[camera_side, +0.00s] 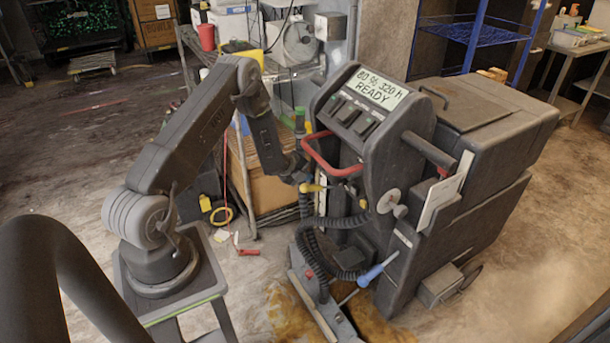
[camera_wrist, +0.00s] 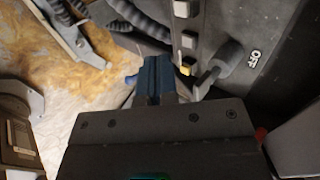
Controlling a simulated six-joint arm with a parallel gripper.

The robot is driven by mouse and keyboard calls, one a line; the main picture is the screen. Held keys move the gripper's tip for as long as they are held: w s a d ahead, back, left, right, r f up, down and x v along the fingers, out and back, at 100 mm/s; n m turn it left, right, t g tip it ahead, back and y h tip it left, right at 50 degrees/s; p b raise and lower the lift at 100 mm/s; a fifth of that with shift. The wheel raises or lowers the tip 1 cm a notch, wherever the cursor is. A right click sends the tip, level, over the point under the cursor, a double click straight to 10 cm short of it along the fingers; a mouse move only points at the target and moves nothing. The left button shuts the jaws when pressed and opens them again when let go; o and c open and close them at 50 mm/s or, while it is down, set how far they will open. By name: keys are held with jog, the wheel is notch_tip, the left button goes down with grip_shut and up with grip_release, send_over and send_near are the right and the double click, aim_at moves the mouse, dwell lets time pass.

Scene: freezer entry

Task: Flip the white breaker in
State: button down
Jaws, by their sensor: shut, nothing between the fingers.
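In the wrist view my gripper (camera_wrist: 157,75) is shut and empty, its fingers pointing toward the top, just left of a dark panel. A column of small switches sits on that panel. A pale switch (camera_wrist: 182,8) is at the top edge, a second pale switch (camera_wrist: 189,40) is below it, and a yellow one (camera_wrist: 186,68) is close to my fingers. I cannot tell which pale switch is the white breaker. In the side view my gripper (camera_side: 296,178) is at the left flank of the dark machine (camera_side: 395,165); the switches are hidden there.
A dark knobbed lever (camera_wrist: 230,55) stands beside an OFF label (camera_wrist: 255,58). A red bar handle (camera_side: 325,155), coiled cables (camera_side: 335,222) and a blue-handled tool (camera_side: 370,275) crowd the machine's left side. Its display (camera_side: 376,91) reads READY. Shelving stands behind.

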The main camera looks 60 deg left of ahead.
jog(key=shift+s+r, duration=0.3)
jog(key=shift+s, duration=0.05)
jog(key=shift+a, duration=0.1)
